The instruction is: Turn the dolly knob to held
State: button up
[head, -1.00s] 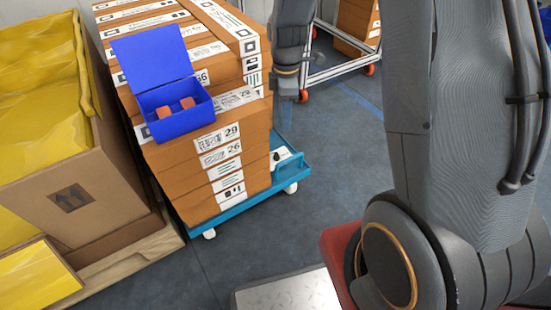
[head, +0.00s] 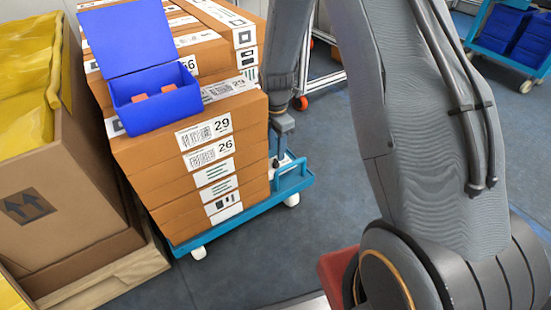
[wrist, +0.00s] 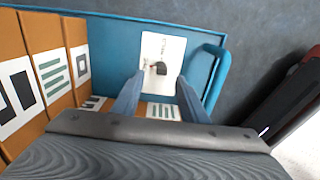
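The blue dolly (head: 225,233) carries a stack of brown boxes. Its white knob plate (wrist: 151,49) lies on the deck beside the stack, inside the blue handle (wrist: 217,85). The small black knob (wrist: 161,69) sits on this plate; the print is too small to read. My gripper (wrist: 160,77) is open, one finger on either side of the knob in the wrist view. I cannot tell whether the fingers touch it. In the head view, my wrist (head: 283,122) hangs low beside the boxes, over the handle end; the knob is not clear there.
The box stack (head: 190,165) stands close to my gripper. An open blue bin (head: 155,105) sits on it. A brown carton (head: 60,215) with yellow contents is at left. A blue cart (head: 505,50) stands at back right.

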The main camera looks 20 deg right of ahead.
aim_at(276, 163)
notch_tip(276, 163, down, 4)
jog(key=shift+f+b, duration=0.15)
jog(key=shift+b, duration=0.7)
jog(key=shift+c, duration=0.5)
grip_shut()
